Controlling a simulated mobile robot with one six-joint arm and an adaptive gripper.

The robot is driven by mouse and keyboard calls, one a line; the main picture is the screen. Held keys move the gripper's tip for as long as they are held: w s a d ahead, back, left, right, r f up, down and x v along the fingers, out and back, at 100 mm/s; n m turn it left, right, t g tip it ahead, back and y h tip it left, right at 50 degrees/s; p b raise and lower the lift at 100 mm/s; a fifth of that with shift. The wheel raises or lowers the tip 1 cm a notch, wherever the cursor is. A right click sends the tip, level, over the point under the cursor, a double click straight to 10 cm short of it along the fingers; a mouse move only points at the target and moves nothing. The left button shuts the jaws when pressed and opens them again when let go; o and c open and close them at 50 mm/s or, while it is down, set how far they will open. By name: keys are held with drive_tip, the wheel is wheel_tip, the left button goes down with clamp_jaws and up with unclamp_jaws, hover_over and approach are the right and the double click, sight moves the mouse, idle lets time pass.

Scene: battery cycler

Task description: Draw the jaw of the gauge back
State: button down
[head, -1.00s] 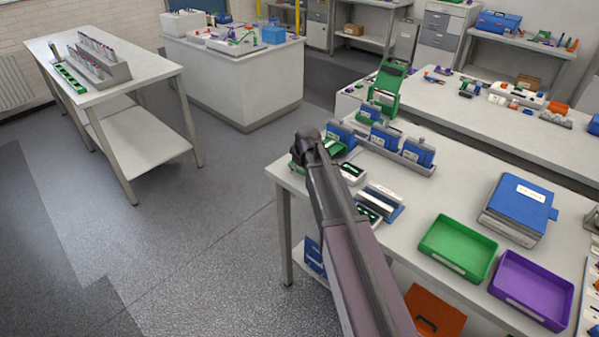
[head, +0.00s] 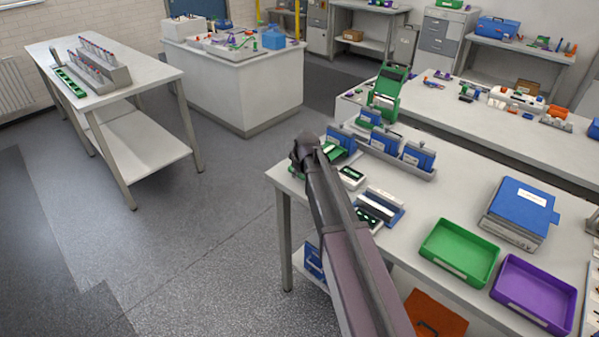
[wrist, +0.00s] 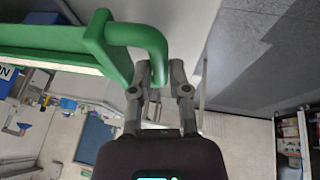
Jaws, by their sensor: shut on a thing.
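In the wrist view a green part with a rounded loop handle (wrist: 152,36) fills the upper left; I take it for the gauge's jaw. My gripper (wrist: 161,76) is shut on the green handle, with the two fingers on either side of its bar. In the head view my own arm covers my gripper and most of the gauge. Only a small green piece (head: 293,171) shows left of the arm at the bench's corner, and I cannot tell if it belongs to the gauge. The gauge's scale and jaw gap are not visible.
The bench (head: 425,205) holds blue modules in a grey rack (head: 405,165), a green tray (head: 459,252), a purple tray (head: 535,288) and a blue-topped box (head: 519,208). A tall green device (head: 388,92) stands behind. The floor left of the bench is clear.

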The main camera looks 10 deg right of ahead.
drive_tip(key=shift+s+a, duration=0.5)
drive_tip(key=shift+a, duration=0.2)
drive_tip(key=shift+s+a, duration=0.5)
drive_tip(key=shift+a, duration=0.15)
drive_tip(key=c, duration=0.6)
unclamp_jaws()
drive_tip(key=shift+a, duration=0.1)
drive_tip(key=shift+r, duration=0.1)
